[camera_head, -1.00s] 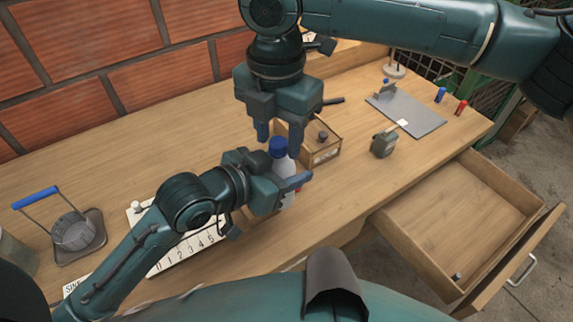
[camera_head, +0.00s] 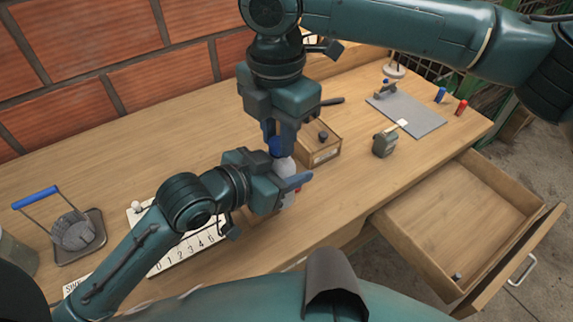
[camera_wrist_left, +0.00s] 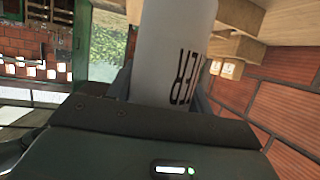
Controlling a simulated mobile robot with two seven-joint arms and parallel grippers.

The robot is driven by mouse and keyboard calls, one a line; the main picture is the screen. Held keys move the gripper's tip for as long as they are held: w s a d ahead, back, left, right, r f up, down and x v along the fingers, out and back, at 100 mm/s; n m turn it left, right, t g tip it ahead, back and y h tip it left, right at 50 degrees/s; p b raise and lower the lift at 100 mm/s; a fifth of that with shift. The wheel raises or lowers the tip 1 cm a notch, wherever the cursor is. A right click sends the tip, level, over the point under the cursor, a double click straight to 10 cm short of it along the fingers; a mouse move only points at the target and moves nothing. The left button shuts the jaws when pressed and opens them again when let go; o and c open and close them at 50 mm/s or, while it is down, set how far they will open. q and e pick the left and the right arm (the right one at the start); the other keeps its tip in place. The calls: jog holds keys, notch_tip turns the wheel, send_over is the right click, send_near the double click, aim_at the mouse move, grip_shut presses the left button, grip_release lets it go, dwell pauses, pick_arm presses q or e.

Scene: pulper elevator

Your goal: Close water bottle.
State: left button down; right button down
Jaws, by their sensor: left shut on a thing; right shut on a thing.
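A white water bottle (camera_head: 287,168) with a blue cap (camera_head: 277,147) is upright above the workbench in the head view. My left gripper (camera_head: 292,186) is shut on the bottle's body from the left. The left wrist view shows the white bottle (camera_wrist_left: 172,50) with dark lettering between the fingers. My right gripper (camera_head: 281,140) points down from above, its fingers shut around the blue cap. The cap sits at the top of the bottle; I cannot tell whether it is screwed tight. The bottle's lower part is partly hidden by my left gripper.
An open drawer (camera_head: 455,215) juts out at the front right.

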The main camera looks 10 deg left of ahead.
jog(key=m, duration=0.4)
jog(key=shift+m, duration=0.3)
jog(key=c, duration=1.2)
grip_release()
jog(key=shift+o, duration=0.2)
jog(key=shift+r, duration=0.1)
notch_tip(320, 180, up, 4)
jog(key=shift+r, duration=0.15)
jog(key=shift+c, duration=0.5)
